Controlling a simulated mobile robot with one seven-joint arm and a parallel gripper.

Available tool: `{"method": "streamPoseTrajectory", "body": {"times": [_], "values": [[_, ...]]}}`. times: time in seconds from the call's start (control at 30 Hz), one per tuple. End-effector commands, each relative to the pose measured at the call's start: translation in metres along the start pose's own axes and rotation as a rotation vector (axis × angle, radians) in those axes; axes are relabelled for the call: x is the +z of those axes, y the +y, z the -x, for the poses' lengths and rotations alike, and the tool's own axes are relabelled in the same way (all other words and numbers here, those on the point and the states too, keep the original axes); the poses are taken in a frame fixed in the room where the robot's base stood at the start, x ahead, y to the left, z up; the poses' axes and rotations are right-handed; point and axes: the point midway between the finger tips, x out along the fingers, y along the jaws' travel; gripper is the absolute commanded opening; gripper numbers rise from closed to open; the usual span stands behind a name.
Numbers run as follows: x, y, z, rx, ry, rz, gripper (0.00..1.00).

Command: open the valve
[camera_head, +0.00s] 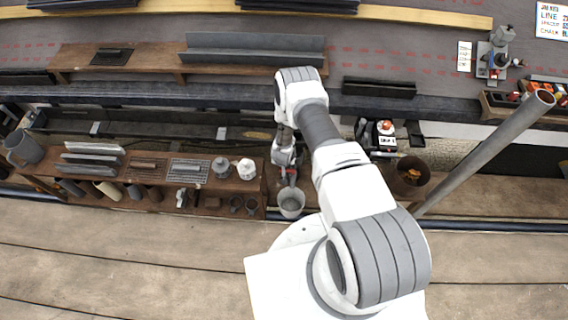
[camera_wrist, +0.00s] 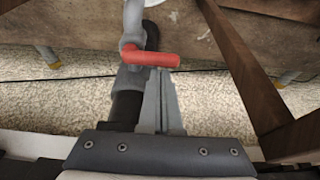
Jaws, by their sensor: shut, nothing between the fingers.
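The valve's red lever (camera_wrist: 155,57) lies crosswise in the wrist view, attached at its left end to a grey pipe fitting (camera_wrist: 132,30). My gripper (camera_wrist: 160,76) is shut and empty. Its fingertips are right at the near edge of the lever, by its middle and right part; I cannot tell whether they touch it. A small bit of red shows by the fingers there, but the valve is mostly hidden by my arm.
A wooden bench (camera_head: 226,193) with tools and tiles stands left of the bucket. A brown bin (camera_head: 411,177) and a slanted grey pole (camera_head: 488,150) are to the right. In the wrist view a brown wooden beam (camera_wrist: 243,70) runs close on the gripper's right.

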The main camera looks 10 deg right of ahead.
Motion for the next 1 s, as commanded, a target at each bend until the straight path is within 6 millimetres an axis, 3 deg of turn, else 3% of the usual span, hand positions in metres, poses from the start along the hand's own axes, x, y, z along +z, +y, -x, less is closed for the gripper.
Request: {"method": "streamPoseTrajectory", "body": {"times": [1.0], "values": [[0.0085,-0.0019,0.0024,-0.073,-0.001,0.207,0.00]]}}
